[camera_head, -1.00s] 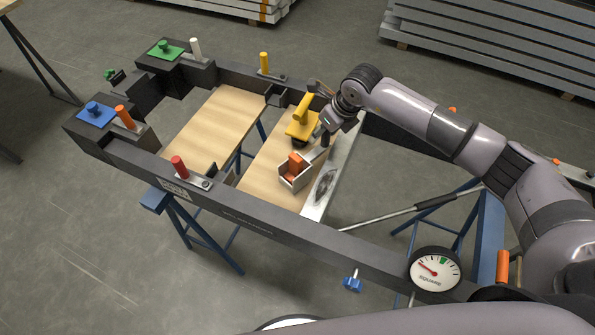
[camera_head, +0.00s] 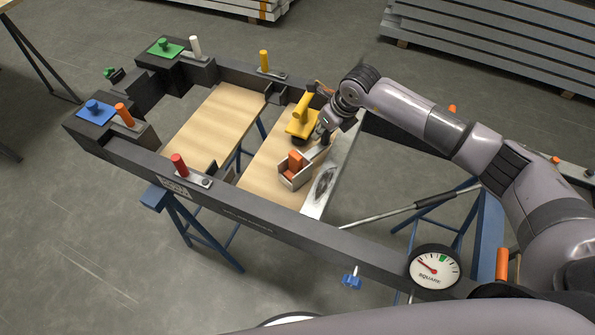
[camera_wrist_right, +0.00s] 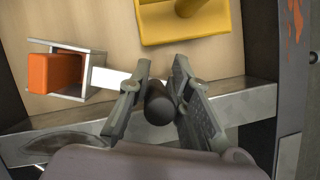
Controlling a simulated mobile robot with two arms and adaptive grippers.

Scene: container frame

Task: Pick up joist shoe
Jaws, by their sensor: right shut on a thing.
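The joist shoe (camera_head: 292,182) is a small light-metal box-shaped bracket around an orange block, near the right edge of the right wooden board (camera_head: 262,178). In the right wrist view the bracket (camera_wrist_right: 89,76) lies at the left. A white strip runs from it to a dark round grip (camera_wrist_right: 159,103). My right gripper (camera_head: 325,136) is at this grip, beyond and right of the bracket. In the wrist view its fingers (camera_wrist_right: 160,86) are closed on both sides of the grip. The contact underneath is hidden. My left gripper is not in view.
A yellow piece (camera_head: 302,122) stands close beside the right gripper. A dark frame (camera_head: 255,222) surrounds the boards and carries coloured posts, such as a red one (camera_head: 180,166). A round gauge (camera_head: 434,267) is at the front right. Blue trestles support the frame.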

